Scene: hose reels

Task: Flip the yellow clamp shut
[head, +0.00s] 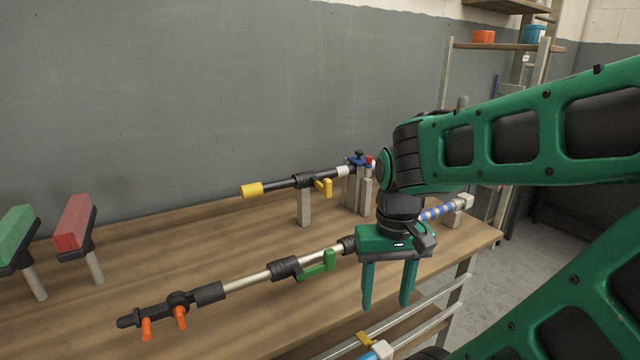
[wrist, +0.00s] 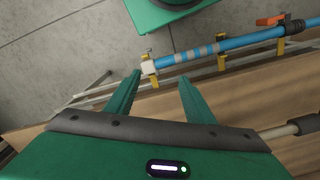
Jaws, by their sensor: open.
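A yellow lever-like clamp (head: 323,187) hangs from the black fitting of a dark pipe with a yellow end cap (head: 252,190), at the back of the bench. I cannot tell how far it is open. More yellow pieces sit on a blue pipe (wrist: 190,55) low at the front; one is near its white end (wrist: 149,67), and a yellow piece (head: 363,339) shows at the head view's bottom. Which yellow part is the task's clamp is unclear. My gripper (head: 386,303) is open and empty, fingers down, right of the green lever. In the wrist view its fingers (wrist: 160,78) flank the white end without visible contact.
The wooden bench (head: 150,270) carries a metal pipe with a green lever (head: 318,266) and orange prongs (head: 180,318). Red (head: 75,222) and green (head: 15,235) blocks stand on posts at left. A blue-striped pipe (head: 438,212) lies behind my gripper. Bare floor lies right.

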